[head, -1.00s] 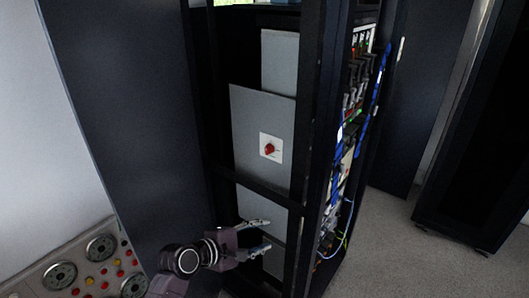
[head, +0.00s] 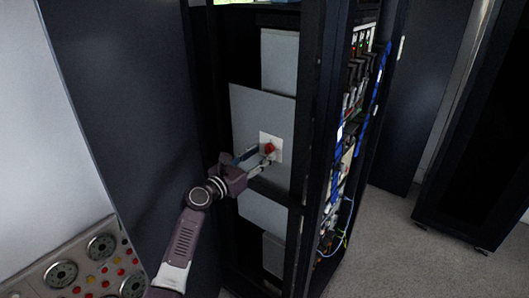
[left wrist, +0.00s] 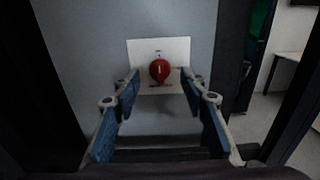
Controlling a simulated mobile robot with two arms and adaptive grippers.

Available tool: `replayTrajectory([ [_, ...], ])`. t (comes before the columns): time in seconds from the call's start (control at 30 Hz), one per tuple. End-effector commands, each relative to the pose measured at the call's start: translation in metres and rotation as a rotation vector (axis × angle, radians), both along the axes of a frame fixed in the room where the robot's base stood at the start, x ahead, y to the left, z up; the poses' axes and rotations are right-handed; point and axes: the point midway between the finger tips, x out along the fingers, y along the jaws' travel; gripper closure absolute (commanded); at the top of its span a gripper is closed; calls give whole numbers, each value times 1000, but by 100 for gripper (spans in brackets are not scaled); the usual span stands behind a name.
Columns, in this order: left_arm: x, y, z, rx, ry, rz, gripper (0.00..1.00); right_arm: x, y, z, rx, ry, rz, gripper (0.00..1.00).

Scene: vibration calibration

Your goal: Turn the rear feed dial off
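The red dial (head: 269,148) sits on a white square plate (head: 277,156) on a grey panel inside the open black cabinet. In the left wrist view the dial (left wrist: 159,71) faces me, with its white pointer mark close to upright. My left gripper (head: 262,158) is open in front of the plate. In the left wrist view its blue-padded fingers (left wrist: 160,84) lie to either side of the dial, a little below it. I cannot tell whether they touch the plate. My right gripper is not in view.
A black cabinet post (head: 306,130) stands just right of the panel, and a dark cabinet door (head: 130,130) stands open at left. A control panel with gauges (head: 80,268) is at lower left. Blue cables (head: 362,130) hang on the cabinet's right side.

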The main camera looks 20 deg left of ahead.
Motion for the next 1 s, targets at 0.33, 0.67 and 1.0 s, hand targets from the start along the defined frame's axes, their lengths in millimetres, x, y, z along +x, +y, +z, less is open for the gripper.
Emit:
replayTrajectory([
  [0.33,21,-8,0,3,-1,0,60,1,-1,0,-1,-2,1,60],
  [0.67,21,-8,0,3,0,0,70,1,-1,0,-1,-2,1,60],
  [1.0,21,-8,-1,3,0,0,100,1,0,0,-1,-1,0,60],
])
